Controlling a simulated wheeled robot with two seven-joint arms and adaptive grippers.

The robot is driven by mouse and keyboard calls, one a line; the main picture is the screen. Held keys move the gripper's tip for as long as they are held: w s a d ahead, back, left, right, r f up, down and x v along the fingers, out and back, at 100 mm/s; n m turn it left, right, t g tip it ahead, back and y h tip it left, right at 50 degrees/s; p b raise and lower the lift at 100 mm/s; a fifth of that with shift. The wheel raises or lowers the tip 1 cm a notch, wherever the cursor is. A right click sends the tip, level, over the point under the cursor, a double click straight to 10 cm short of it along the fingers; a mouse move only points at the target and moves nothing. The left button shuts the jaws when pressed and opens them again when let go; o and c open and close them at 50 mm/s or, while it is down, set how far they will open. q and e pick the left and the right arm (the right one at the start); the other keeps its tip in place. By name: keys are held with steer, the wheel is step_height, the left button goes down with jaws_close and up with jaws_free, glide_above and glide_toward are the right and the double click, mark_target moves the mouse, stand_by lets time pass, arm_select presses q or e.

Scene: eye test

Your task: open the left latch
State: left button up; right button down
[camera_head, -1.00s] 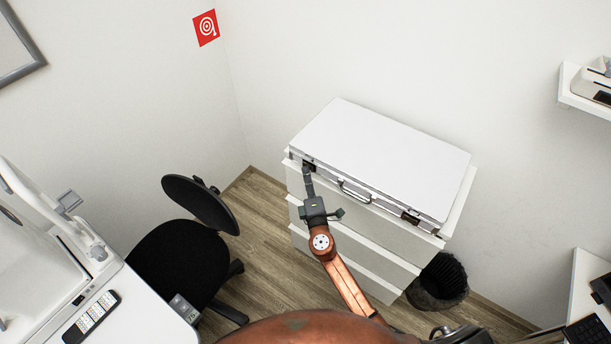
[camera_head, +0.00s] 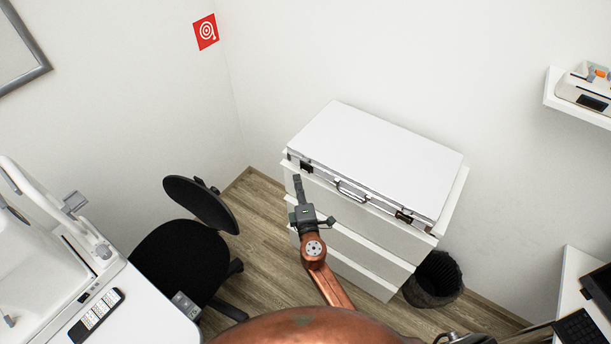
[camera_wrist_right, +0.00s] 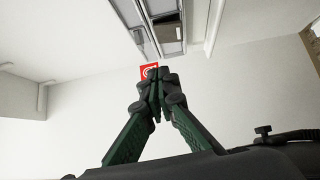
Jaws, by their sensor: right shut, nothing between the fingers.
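A white case (camera_head: 378,150) with metal edges lies shut on a white drawer cabinet (camera_head: 372,256) in the head view. Its dark left latch (camera_head: 306,167) is on the front edge near the left corner. The right latch (camera_head: 403,217) and a handle (camera_head: 351,190) are on the same edge. I cannot tell whether the left latch is open. My right gripper (camera_head: 297,179) is shut and empty, just in front of and slightly left of the left latch, apart from it. Its closed fingers (camera_wrist_right: 156,82) also show in the wrist view. My left gripper is not in view.
A black chair (camera_head: 185,255) stands left of the cabinet, and a black bin (camera_head: 434,280) stands at its right. A white desk (camera_head: 145,315) is at lower left. A wall shelf (camera_head: 575,107) is at the right. Floor shows between chair and cabinet.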

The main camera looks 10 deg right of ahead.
steer(key=s, duration=0.8)
steer(key=shift+s+r, duration=0.25)
steer(key=shift+r, duration=0.05)
